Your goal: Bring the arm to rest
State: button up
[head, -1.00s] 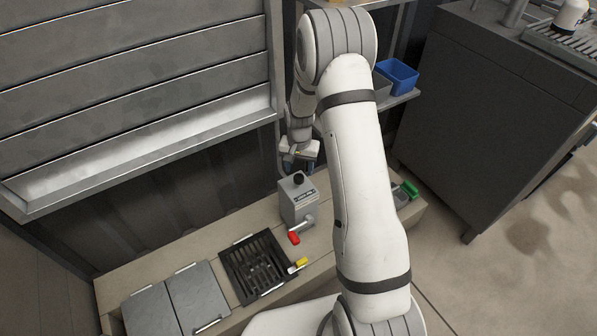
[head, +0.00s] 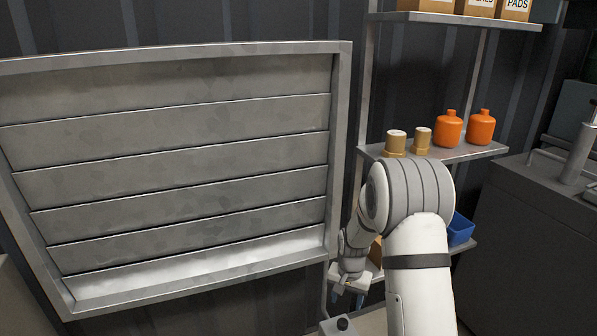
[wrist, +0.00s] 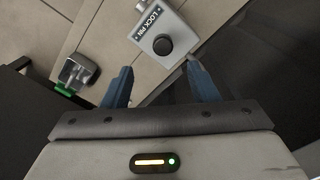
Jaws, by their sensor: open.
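My arm (head: 418,270) stands at the lower right of the head view, bent at the elbow, with its forearm hanging down on the far side. My gripper (wrist: 158,72) shows in the wrist view with its two blue fingers apart and nothing between them. Ahead of the fingertips is a grey box with a black knob (wrist: 163,46) and a label that reads in part "LOCK PIN". The fingers appear clear of the box. In the head view the box's knob (head: 342,323) just shows at the bottom edge, below the gripper.
A grey louvred shutter (head: 180,165) fills the left. A shelf rack (head: 480,151) behind my arm holds orange bottles (head: 448,128), brass fittings (head: 396,142) and a blue bin (head: 460,230). A dark cabinet (head: 525,245) stands at right. A metal piece with green (wrist: 78,72) lies on the bench.

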jog(key=s+r+n+p, duration=0.1)
jog(key=s+r+p, duration=0.2)
jog(key=r, duration=0.6)
jog(key=s+r+p, duration=0.2)
jog(key=r+p, duration=0.1)
jog(key=r, duration=0.6)
jog(key=s+r+n+t+p, duration=0.1)
jog(key=s+r+n+p, duration=0.1)
jog(key=s+r+p, duration=0.6)
jog(key=s+a+r+n+t+p, duration=0.1)
jog(key=s+r+n+p, duration=0.1)
jog(key=s+r+p, duration=0.6)
jog(key=s+r, duration=0.6)
jog(key=r, duration=0.6)
jog(key=shift+s+t, duration=0.2)
jog(key=shift+t, duration=0.1)
jog(key=shift+r, duration=0.1)
jog(key=shift+c, duration=0.2)
